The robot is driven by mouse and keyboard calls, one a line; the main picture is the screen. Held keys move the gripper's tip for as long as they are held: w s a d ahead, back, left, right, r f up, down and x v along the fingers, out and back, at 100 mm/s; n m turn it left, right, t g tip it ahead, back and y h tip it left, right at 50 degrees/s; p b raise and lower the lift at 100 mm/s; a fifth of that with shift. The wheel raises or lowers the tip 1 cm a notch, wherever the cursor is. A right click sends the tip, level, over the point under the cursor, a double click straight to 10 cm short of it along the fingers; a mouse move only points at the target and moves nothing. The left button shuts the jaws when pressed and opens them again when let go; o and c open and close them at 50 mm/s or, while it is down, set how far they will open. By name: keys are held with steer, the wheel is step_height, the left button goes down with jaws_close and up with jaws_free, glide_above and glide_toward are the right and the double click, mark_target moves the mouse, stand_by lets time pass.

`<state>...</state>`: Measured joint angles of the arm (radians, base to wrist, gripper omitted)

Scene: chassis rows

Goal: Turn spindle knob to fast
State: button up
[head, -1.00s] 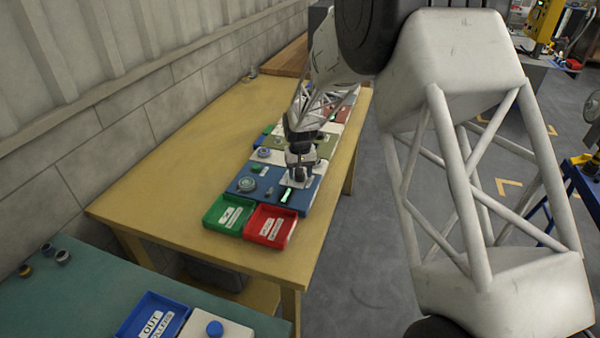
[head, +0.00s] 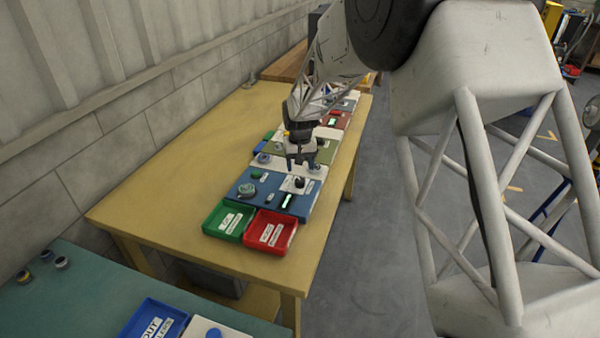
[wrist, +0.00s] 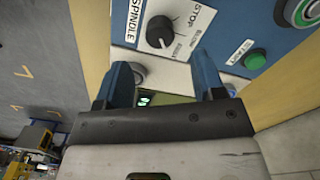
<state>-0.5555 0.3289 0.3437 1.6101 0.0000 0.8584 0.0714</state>
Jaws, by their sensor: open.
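The spindle knob (wrist: 160,32) is a round black knob on a white plate labelled SPINDLE and STOP in the wrist view. A pale mark shows near its lower edge, on the side of a small label that is hard to read. In the head view the knob (head: 299,182) sits on its white plate on the near blue panel (head: 262,199). My gripper (head: 300,163) is beyond the knob, above the neighbouring panel's near edge.
More panels run away along the yellow table (head: 170,185), whose left part is clear.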

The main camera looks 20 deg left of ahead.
steer(key=shift+r, duration=0.95)
steer(key=shift+s+d+r, duration=0.1)
steer(key=shift+d+r, duration=0.2)
steer(key=shift+d, duration=0.1)
steer(key=s+d+r+m, duration=0.1)
steer(key=s+d+r, duration=0.45)
steer(key=d, duration=0.35)
steer(key=s+d+r+m+t, duration=0.1)
steer(key=s+d+r, duration=0.4)
steer(key=d, duration=0.4)
steer(key=s+d+r+m, duration=0.1)
steer(key=s+d+r, duration=0.3)
steer(key=d+r, duration=0.4)
steer(key=s+d+m, duration=0.1)
steer(key=s+d, duration=0.8)
steer(key=s, duration=0.5)
steer(key=s+d+m+t, duration=0.1)
steer(key=s+d, duration=0.9)
steer(key=s, duration=0.5)
steer(key=shift+m+t, duration=0.3)
steer(key=shift+m, duration=0.1)
